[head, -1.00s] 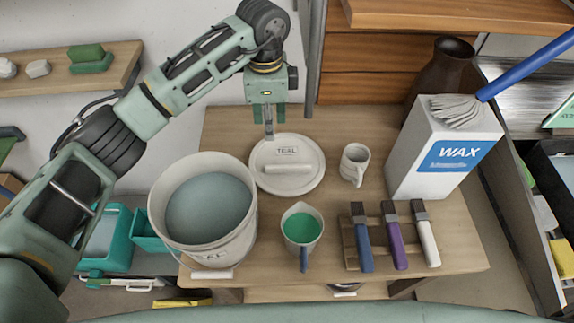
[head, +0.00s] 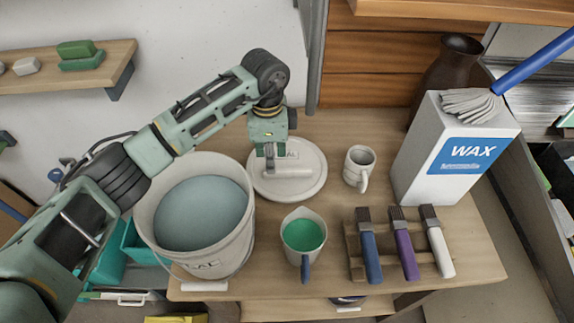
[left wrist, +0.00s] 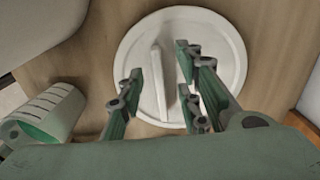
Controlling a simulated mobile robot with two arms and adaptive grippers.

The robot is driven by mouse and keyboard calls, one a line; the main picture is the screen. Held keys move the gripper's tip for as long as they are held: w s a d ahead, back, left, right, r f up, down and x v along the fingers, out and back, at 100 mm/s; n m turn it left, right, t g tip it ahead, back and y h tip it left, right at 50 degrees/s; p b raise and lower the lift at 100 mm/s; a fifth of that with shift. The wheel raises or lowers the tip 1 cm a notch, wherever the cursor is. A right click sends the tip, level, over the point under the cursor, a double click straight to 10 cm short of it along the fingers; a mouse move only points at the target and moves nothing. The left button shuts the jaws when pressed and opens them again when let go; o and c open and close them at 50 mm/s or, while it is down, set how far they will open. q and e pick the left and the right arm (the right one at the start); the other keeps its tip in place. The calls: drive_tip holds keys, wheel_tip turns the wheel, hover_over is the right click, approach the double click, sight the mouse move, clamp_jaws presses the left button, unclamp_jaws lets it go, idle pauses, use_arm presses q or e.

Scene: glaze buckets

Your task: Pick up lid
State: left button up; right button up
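The white round lid (head: 310,185) lies flat on the wooden table, with a raised bar handle across it and a label partly hidden by my gripper. It also shows in the left wrist view (left wrist: 228,45). My left gripper (head: 271,165) is over the lid near the left end of the handle. In the left wrist view its open fingers (left wrist: 160,88) stand on either side of the handle (left wrist: 158,75), with a gap to each side. My right gripper is in neither view.
A white bucket (head: 243,240) of grey-blue glaze stands left of the lid. A green-filled measuring jug (head: 303,235), a white mug (head: 359,167), brushes on a wooden rack (head: 352,240) and a WAX box (head: 455,155) stand nearby. A dark vase (head: 450,70) is behind.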

sight(287, 165)
use_arm(q)
drive_tip(key=shift+s+f+p, duration=0.2)
drive_tip(key=shift+f+p, duration=0.3)
drive_tip(key=shift+f, duration=1.3)
clamp_jaws()
